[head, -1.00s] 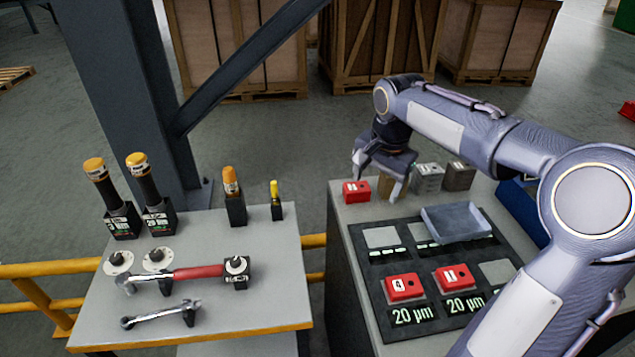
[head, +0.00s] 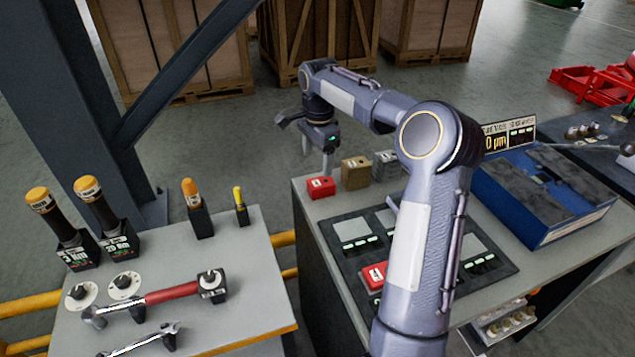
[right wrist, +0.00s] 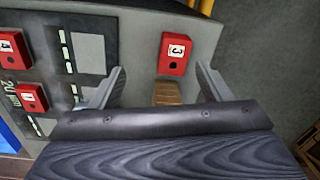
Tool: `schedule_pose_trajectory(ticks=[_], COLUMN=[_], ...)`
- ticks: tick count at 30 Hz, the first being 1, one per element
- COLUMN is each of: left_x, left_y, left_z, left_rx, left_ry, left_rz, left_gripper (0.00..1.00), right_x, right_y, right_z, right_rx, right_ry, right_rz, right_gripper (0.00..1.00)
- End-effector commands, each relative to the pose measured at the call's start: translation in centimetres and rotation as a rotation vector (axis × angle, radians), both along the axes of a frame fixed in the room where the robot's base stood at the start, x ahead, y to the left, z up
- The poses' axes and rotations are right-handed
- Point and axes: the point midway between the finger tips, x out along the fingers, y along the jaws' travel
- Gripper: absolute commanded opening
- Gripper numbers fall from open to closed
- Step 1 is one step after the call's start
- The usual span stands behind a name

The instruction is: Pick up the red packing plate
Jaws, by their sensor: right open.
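A small red plate (head: 321,187) with a white label lies near the back left corner of the right bench. It also shows in the right wrist view (right wrist: 174,54), where its label looks like a 3. My right gripper (head: 316,158) is open and empty, just beyond and above this plate in the head view. In the right wrist view the plate lies ahead of the gap between the open fingers (right wrist: 162,70). Another red plate (head: 374,275) lies on the dark mat, partly hidden by my right arm. My left gripper is out of view.
A tan block (head: 355,172) and a grey block (head: 386,165) stand beside the red plate. The dark mat (head: 335,240) covers much of the right bench (head: 306,208). A blue box (head: 540,192) stands farther right. The left bench (head: 225,245) holds tools, across a gap.

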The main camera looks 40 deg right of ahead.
Motion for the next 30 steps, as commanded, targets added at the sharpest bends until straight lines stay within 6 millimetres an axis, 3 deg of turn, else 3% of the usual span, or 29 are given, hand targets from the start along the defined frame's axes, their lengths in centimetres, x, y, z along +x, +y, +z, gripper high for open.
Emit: schedule_pose_trajectory(ticks=[7, 17, 24, 30], left_x=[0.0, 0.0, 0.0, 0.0], left_y=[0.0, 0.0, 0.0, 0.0], left_z=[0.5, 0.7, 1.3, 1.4], left_rx=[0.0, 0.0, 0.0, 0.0], left_ry=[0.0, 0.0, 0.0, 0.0], left_rz=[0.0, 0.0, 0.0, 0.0], left_gripper=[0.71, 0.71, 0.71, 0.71], right_x=[1.7, 1.8, 1.9, 2.0], right_y=[-3.3, -3.6, -3.8, -3.8], right_z=[-2.9, -6.3, -9.8, -10.9], right_rx=[0.017, 0.019, 0.019, 0.018], right_ry=[0.051, 0.056, 0.056, 0.052], right_rz=[-0.223, -0.242, -0.241, -0.24], right_gripper=[0.71, 0.71, 0.71, 0.71])
